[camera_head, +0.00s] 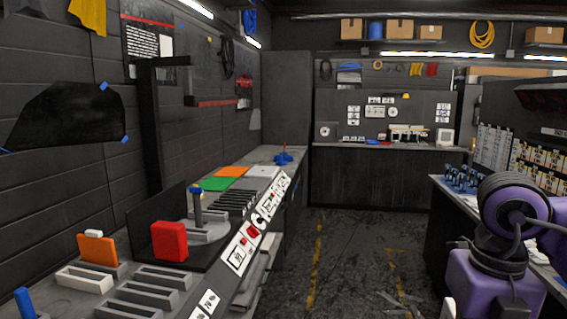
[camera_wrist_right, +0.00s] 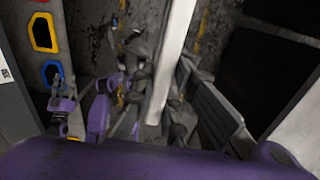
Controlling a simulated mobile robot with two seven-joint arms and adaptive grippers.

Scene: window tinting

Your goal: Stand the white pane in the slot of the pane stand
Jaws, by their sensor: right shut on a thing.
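A long white piece (camera_wrist_right: 178,45), which looks like the white pane seen nearly edge-on, runs up through the right wrist view. My right gripper (camera_wrist_right: 155,118) is shut on it near its lower end. In the head view my right arm is at the right edge; its gripper and the held piece cannot be made out there. Several grey slotted holders (camera_head: 163,276) stand on the left bench, with a white slotted holder (camera_head: 84,280) beside them. I cannot tell which one is the pane stand.
An orange upright piece (camera_head: 98,249) and a red block (camera_head: 170,241) stand on the left bench (camera_head: 65,304). Green (camera_head: 215,184), orange (camera_head: 232,171) and white (camera_head: 262,171) flat sheets lie farther back. The floor (camera_head: 345,245) between the benches is clear.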

